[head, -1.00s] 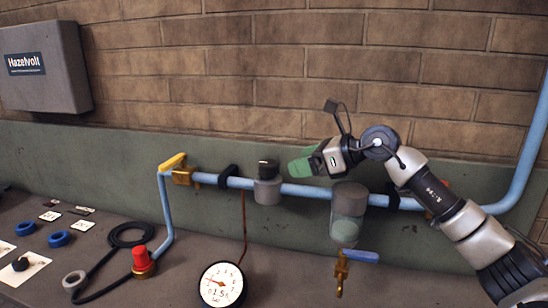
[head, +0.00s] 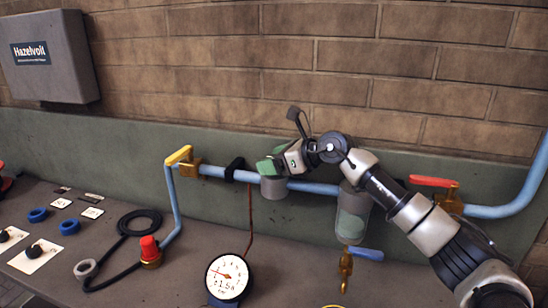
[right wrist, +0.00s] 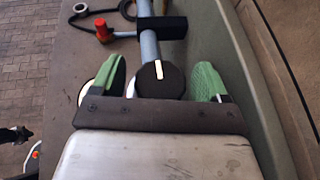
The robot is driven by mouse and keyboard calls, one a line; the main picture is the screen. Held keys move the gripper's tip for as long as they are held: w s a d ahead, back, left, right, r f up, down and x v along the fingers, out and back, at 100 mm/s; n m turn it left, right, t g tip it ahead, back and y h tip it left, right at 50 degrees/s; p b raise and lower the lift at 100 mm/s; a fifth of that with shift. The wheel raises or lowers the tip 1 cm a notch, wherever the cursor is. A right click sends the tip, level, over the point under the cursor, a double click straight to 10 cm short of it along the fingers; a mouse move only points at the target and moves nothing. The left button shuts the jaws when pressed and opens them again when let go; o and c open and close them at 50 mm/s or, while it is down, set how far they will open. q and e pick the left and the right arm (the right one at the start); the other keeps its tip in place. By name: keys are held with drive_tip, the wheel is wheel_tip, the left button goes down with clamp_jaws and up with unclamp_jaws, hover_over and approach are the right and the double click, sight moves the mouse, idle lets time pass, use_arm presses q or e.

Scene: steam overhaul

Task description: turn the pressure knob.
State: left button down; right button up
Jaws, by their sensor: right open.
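The pressure knob is a round black cap with a white pointer line. It shows in the right wrist view (right wrist: 160,82), between the two green fingers. In the head view it is hidden behind my right gripper (head: 269,166), and only the grey regulator body (head: 273,188) below it shows on the blue pipe. In the right wrist view my right gripper (right wrist: 159,66) is open, with one finger on each side of the knob. A gap shows beside each finger, so it looks ungripped. My left gripper is not in view.
A pressure gauge (head: 227,279) stands below the regulator. A yellow-handled valve (head: 180,156) is left, a red-handled valve (head: 432,182) right. A red-capped fitting (head: 150,250) sits on the bench.

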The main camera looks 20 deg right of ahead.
drive_tip(key=c, duration=0.9)
drive_tip(key=shift+c, duration=0.2)
drive_tip(key=shift+m+t+h, duration=0.3)
